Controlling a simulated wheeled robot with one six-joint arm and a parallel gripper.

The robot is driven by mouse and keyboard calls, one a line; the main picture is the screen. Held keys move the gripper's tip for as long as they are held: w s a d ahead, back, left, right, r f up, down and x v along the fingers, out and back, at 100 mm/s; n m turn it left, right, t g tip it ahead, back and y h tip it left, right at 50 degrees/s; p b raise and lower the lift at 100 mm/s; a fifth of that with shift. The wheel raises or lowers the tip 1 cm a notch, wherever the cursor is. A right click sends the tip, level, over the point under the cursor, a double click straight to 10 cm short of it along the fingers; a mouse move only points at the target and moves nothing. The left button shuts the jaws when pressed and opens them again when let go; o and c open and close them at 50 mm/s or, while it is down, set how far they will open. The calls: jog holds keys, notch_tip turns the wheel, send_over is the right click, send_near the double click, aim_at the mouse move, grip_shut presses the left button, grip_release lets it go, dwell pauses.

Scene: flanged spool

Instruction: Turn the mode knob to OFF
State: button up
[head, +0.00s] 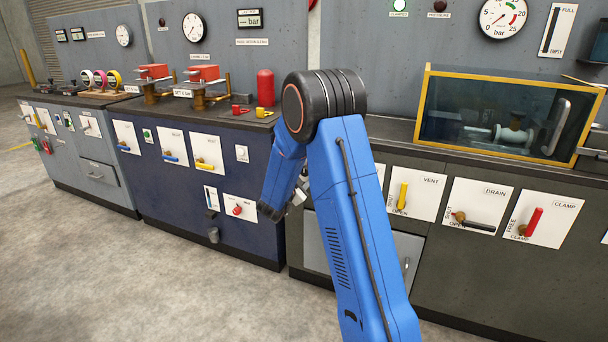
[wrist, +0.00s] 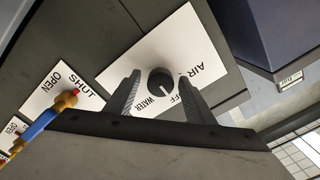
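The mode knob (wrist: 160,79) is round and black on a white plate (wrist: 116,73) lettered AIR, OFF and WATER in the wrist view. A pale mark on its face points to the lower right, roughly toward the partly hidden OFF lettering; its exact setting is hard to tell. My gripper (wrist: 159,92) is open, with one finger on each side of the knob and visible gaps between. I cannot tell how far the fingertips are from the plate. In the head view my gripper (head: 297,197) is low at the grey cabinet's left end, and my arm hides the knob.
Left of the knob in the wrist view is an OPEN/SHUT plate with a blue-handled valve (wrist: 42,123). In the head view, VENT (head: 402,194), DRAIN (head: 472,219) and CLAMP (head: 530,223) levers line the grey cabinet. A blue cabinet (head: 170,205) stands to the left.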

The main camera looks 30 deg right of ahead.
jog(key=v, duration=1.7)
jog(key=shift+s, duration=0.2)
jog(key=shift+a, duration=0.15)
